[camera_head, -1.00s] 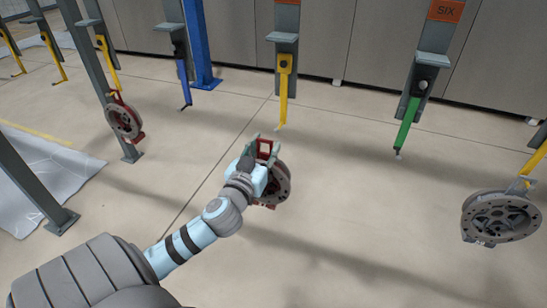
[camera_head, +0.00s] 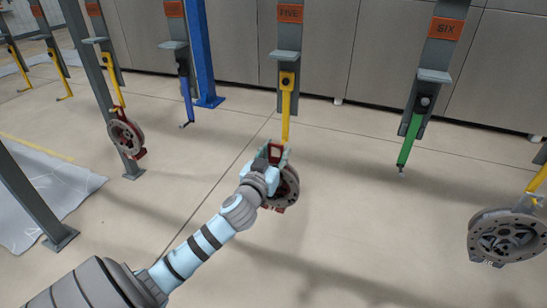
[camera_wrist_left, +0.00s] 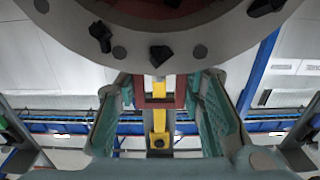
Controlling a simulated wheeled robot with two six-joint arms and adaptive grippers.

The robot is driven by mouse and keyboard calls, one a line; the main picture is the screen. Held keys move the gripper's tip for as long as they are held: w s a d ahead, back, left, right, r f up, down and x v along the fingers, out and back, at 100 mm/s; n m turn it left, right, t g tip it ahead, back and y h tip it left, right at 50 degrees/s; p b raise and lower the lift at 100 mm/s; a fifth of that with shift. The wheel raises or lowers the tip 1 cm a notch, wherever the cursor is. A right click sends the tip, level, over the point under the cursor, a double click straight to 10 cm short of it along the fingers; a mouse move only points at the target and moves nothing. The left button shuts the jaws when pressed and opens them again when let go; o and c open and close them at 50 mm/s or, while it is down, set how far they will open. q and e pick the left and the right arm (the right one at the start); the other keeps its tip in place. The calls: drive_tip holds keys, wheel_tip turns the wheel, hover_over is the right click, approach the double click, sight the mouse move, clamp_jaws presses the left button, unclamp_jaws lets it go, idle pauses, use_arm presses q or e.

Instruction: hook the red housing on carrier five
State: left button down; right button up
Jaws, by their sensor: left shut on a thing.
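The red housing (camera_head: 288,188) has a grey disc face and a red bracket at its top. My left gripper (camera_head: 270,165) is shut on that bracket and holds the housing above the floor. Carrier five (camera_head: 290,40) is marked FIVE, and its yellow hook (camera_head: 286,108) hangs just above the bracket. In the left wrist view the disc (camera_wrist_left: 160,48) fills the top, and the fingers (camera_wrist_left: 160,105) stand either side of the red bracket. The yellow hook (camera_wrist_left: 159,122) shows in line with the bracket's opening; I cannot tell whether it is through. My right gripper is out of view.
A green hook (camera_head: 407,138) hangs from carrier six on the right. Another disc-faced part (camera_head: 508,238) hangs at the far right, and a red one (camera_head: 127,135) at the left. A blue hook (camera_head: 186,95) and blue post (camera_head: 200,60) stand left of carrier five.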

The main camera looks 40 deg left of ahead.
sight(282, 143)
use_arm(q)
drive_tip(key=shift+b+x, duration=0.3)
drive_tip(key=shift+x, duration=1.9)
drive_tip(key=shift+w+a+f+b, duration=0.15)
drive_tip(key=shift+w+f+b, duration=0.4)
drive_tip(key=shift+f+b, duration=0.15)
drive_tip(key=shift+r, duration=0.1)
